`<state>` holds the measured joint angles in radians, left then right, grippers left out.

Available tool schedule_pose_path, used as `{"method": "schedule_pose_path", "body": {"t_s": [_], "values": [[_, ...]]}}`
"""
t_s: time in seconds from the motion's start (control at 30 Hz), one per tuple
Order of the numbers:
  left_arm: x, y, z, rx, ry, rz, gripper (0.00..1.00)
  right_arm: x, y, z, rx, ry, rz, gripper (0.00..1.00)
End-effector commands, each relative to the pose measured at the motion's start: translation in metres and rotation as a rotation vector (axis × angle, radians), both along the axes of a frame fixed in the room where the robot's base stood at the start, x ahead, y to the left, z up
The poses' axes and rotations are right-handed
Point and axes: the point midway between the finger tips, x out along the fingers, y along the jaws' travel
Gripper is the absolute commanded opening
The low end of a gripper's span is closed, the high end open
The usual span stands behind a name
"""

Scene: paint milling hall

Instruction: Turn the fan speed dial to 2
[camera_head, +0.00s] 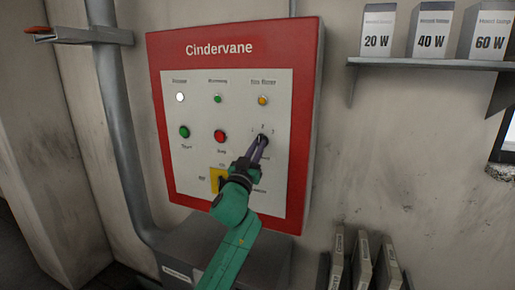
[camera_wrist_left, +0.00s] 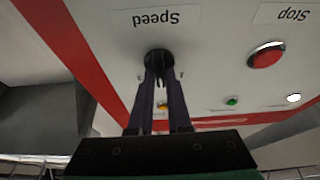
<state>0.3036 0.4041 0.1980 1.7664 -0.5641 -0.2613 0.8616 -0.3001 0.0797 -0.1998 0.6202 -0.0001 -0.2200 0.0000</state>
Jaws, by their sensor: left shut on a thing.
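The fan speed dial (camera_head: 264,137) is a small dark knob at the right of the white plate on the red-framed Cindervane control panel (camera_head: 308,110). Small marks sit around its top, too small to read surely. My left gripper (camera_head: 259,145) is shut on the dial, its fingers pointing into the panel and covering much of it. In the left wrist view, turned upside down, the dark dial (camera_wrist_left: 158,56) sits between the tips of my left gripper (camera_wrist_left: 160,72), beside the label "Speed". The dial's pointer is hidden, so its setting cannot be told. My right gripper is not in view.
A green button (camera_head: 184,132), a red button (camera_head: 219,136) and a yellow-backed switch (camera_head: 217,180) are close to the left arm. Indicator lamps line the panel's top. A shelf (camera_head: 425,64) with lamp boxes is at right; binders (camera_head: 364,262) stand below. A pipe (camera_head: 118,130) runs left.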

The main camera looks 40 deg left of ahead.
Motion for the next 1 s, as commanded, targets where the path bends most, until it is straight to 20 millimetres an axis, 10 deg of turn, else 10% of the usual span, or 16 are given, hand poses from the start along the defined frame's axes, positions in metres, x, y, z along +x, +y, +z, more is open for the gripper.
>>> {"method": "schedule_pose_path", "body": {"t_s": [0.5,0.6,1.0], "values": [[0.0001,0.0003,-0.0008,0.026,0.011,0.001,0.0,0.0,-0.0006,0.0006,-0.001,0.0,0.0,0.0],[0.0001,0.0003,-0.0007,0.025,0.011,0.0,0.46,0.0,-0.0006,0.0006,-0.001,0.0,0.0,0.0],[-0.0047,-0.0016,-0.004,0.026,0.009,-0.001,0.46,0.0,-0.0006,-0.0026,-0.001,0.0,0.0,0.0]]}}
